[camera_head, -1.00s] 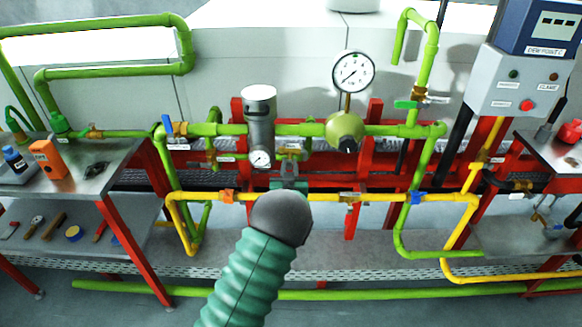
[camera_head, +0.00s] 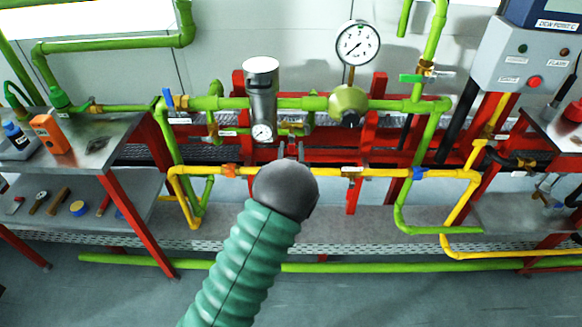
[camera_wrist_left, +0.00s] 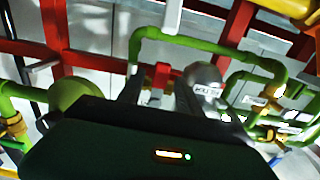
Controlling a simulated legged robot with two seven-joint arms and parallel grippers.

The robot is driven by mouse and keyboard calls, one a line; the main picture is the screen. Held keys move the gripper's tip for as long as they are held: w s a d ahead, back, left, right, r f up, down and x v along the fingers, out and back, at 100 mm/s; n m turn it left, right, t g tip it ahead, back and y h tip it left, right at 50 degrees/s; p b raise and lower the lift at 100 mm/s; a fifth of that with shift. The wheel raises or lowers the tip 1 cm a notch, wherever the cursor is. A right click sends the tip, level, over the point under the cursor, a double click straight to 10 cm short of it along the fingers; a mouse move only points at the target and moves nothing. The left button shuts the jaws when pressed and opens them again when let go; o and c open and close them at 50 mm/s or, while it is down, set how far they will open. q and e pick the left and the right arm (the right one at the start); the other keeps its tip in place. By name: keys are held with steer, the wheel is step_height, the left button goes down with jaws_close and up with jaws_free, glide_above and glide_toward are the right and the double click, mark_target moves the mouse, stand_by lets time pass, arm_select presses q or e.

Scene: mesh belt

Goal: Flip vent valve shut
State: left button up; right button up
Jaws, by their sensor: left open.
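Several small valves sit on the green and yellow pipes, and their labels are too small to read, so I cannot tell which is the vent valve. One has a blue handle (camera_head: 168,99) at left; one has a green handle (camera_head: 412,78) at upper right; an orange one (camera_head: 229,170) and another blue one (camera_head: 418,173) are on the yellow pipe. My left gripper (camera_head: 295,153) is at the centre, mostly hidden behind its grey wrist, near the pipes below the silver filter (camera_head: 262,95). In the left wrist view its fingers (camera_wrist_left: 158,92) stand apart, nothing visibly held. My right gripper is not seen.
A round gauge (camera_head: 358,43) stands above a green regulator (camera_head: 348,104). Red frame posts (camera_head: 354,195) back the pipes. A steel bench (camera_head: 92,150) with tools is at left, a grey control box (camera_head: 520,82) at right. The floor in front is clear.

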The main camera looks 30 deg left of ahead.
arm_select(q)
steer(key=v, duration=1.2)
steer(key=shift+s, duration=0.2)
